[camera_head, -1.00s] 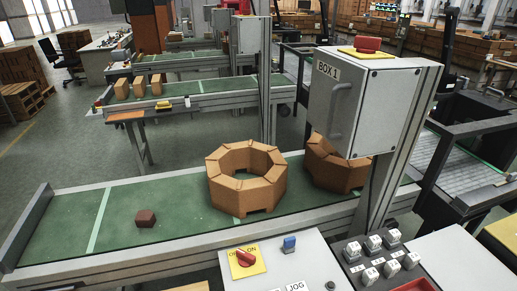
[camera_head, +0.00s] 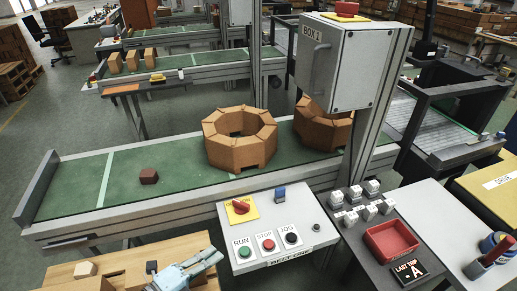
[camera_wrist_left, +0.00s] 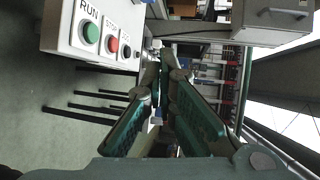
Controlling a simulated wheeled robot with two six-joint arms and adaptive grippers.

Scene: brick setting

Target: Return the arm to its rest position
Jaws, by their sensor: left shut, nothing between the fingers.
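My left gripper (camera_head: 208,258) shows at the bottom of the head view, beside the front of the belt control panel (camera_head: 272,236) and over a wooden table (camera_head: 62,272). It is shut and empty. In the left wrist view its two green-padded fingers (camera_wrist_left: 165,80) come together, with the panel's RUN and STOP buttons at the upper left. My right gripper is not in view.
A green conveyor belt (camera_head: 180,190) carries a small dark brown block (camera_head: 149,177) and two octagonal brick rings, one in front (camera_head: 238,152), one behind the BOX 1 cabinet (camera_head: 333,65). A red tray (camera_head: 391,240) stands right of the panel.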

